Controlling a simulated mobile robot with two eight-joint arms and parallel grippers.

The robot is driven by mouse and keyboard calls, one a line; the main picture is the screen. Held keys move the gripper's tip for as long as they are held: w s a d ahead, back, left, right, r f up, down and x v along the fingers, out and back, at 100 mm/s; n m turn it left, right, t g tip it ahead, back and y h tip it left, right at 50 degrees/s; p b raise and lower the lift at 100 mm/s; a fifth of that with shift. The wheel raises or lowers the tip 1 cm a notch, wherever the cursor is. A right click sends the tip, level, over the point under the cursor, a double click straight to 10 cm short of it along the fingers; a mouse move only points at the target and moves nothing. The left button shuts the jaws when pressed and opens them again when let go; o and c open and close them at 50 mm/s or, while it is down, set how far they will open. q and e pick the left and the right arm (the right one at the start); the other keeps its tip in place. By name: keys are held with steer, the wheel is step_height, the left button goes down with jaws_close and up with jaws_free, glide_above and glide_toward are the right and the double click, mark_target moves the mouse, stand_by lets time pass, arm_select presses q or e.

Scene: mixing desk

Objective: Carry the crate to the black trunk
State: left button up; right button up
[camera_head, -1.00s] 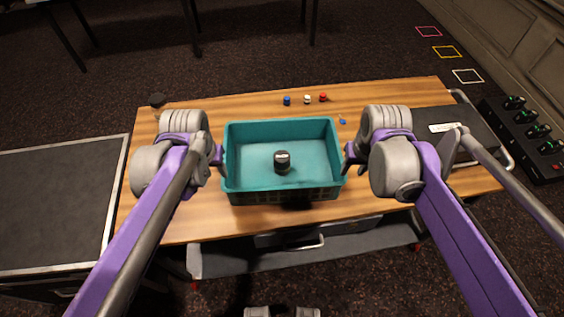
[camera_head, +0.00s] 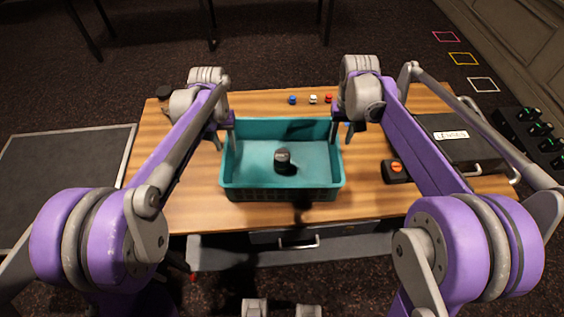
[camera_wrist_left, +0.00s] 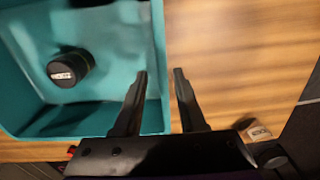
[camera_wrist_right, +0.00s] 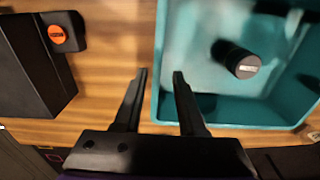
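The teal crate (camera_head: 282,193) sits on the wooden table with a black lens-like cylinder (camera_head: 284,160) inside. My left gripper (camera_head: 224,146) is at the crate's left wall; in the left wrist view its open fingers (camera_wrist_left: 160,76) lie either side of the rim. My right gripper (camera_head: 343,140) is at the right wall; in the right wrist view its open fingers (camera_wrist_right: 160,74) also lie either side of the rim. Neither is closed on it, and how deep the fingertips reach is unclear. A low black trunk (camera_head: 62,175) with metal edging stands left of the table.
On the table's right are a black box with an orange button (camera_head: 396,170) and a black case labelled LENSES (camera_head: 450,148). Coloured floor outlines (camera_head: 463,59) lie far right.

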arm_select(q)
step_height(320, 180, down, 10)
steer(key=shift+f, duration=0.1)
arm_select(e)
glide_above(332, 168)
steer(key=f, duration=1)
steer(key=shift+w+d, duration=0.1)
steer(key=shift+w, duration=0.15)
arm_select(q)
jaws_close()
arm_select(e)
jaws_close()
